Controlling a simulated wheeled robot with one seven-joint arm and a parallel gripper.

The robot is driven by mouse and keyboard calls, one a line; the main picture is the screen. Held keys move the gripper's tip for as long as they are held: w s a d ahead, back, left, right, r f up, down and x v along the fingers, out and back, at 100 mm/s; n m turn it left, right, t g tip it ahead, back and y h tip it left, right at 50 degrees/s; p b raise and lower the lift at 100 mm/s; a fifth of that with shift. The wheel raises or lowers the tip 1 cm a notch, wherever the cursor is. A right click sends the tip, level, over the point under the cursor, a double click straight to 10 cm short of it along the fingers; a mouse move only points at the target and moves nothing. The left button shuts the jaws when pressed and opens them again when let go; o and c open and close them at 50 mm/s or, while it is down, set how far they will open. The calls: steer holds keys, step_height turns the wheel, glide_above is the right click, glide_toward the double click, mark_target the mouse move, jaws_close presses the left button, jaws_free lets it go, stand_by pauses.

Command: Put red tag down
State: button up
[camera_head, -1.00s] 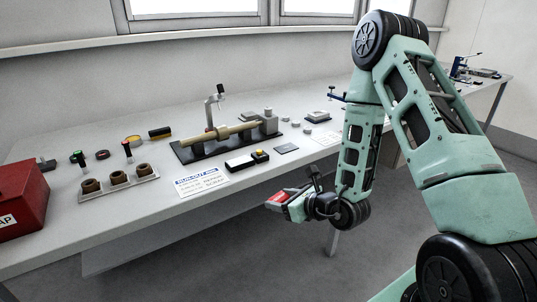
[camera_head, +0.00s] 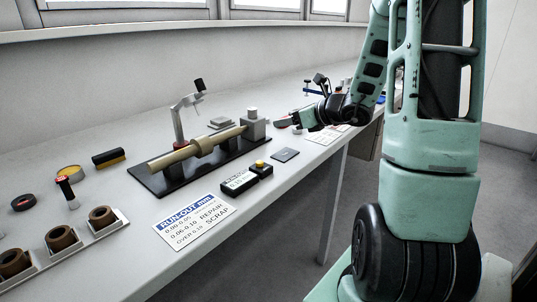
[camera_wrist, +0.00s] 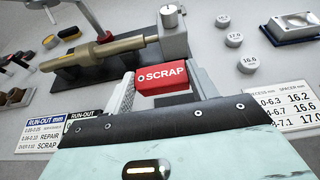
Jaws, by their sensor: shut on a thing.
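The red tag (camera_wrist: 163,80), lettered SCRAP, is between the two fingers of my gripper (camera_wrist: 165,88) in the wrist view. The fingers are shut on it, one at each side, and its lettered face is toward the camera. In the head view my gripper (camera_head: 296,121) is over the bench, right of the shaft fixture. The tag is hard to make out there. Whether it touches the bench top is unclear.
A brass shaft (camera_head: 198,151) lies on a black fixture left of my gripper. A dark flat plate (camera_head: 286,155), a readout box (camera_head: 239,182) and the run-out card (camera_head: 195,222) lie near the bench's front edge. Several grey spacers (camera_wrist: 234,40) lie right of the tag.

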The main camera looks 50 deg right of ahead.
mark_target(289, 155)
steer(key=shift+w+d+f, duration=0.1)
steer(key=shift+d+f, duration=0.1)
steer(key=shift+d, duration=0.1)
step_height(289, 155, down, 9)
steer(key=shift+f+b, duration=0.15)
steer(key=shift+b, duration=0.65)
steer(key=shift+f, duration=0.15)
steer(key=o, duration=1)
